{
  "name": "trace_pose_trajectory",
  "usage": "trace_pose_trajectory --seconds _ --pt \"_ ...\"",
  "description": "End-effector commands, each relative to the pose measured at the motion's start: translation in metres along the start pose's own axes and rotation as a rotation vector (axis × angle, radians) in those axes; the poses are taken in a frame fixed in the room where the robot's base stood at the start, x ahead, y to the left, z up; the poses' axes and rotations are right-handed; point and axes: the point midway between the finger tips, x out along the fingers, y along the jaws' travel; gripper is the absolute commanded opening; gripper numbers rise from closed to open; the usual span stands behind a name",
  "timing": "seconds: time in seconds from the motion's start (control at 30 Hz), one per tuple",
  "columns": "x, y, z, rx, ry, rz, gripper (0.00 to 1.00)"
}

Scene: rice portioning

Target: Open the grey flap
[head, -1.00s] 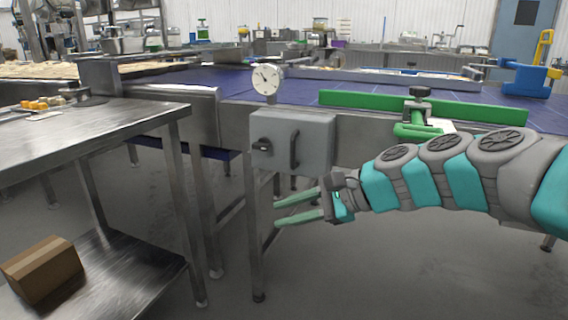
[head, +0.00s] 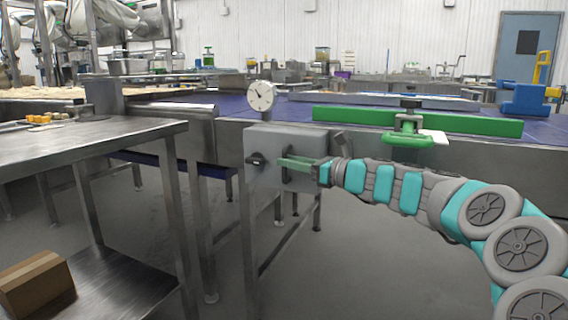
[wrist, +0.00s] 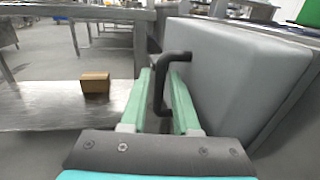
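The grey flap (head: 262,147) is the front of a grey box below the conveyor edge, with a dark knob (head: 256,160) at its left and a dark bar handle on it. In the wrist view the flap (wrist: 225,75) fills the right side. Its black handle (wrist: 164,82) lies between my two green fingers. My gripper (head: 284,162) is at the handle with its fingers apart, one on each side. A gap shows between the handle and the right finger; contact with the left finger is unclear. The flap looks shut.
A round dial (head: 261,97) stands above the box. A steel table (head: 85,140) is at left, with a cardboard box (head: 36,283) on its lower shelf. The floor beneath is clear.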

Motion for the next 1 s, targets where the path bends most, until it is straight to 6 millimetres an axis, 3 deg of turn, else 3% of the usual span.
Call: trace_pose_trajectory --seconds 0.2,0.5,0.77,1.0 --pt "0.019 -0.001 -0.001 -0.001 0.001 -0.001 0.29" --pt "0.021 -0.001 0.000 -0.002 0.001 -0.001 0.29" --pt "0.021 -0.001 0.000 -0.002 0.001 -0.001 0.00" --pt "0.021 0.000 0.000 -0.002 0.001 -0.001 0.00"
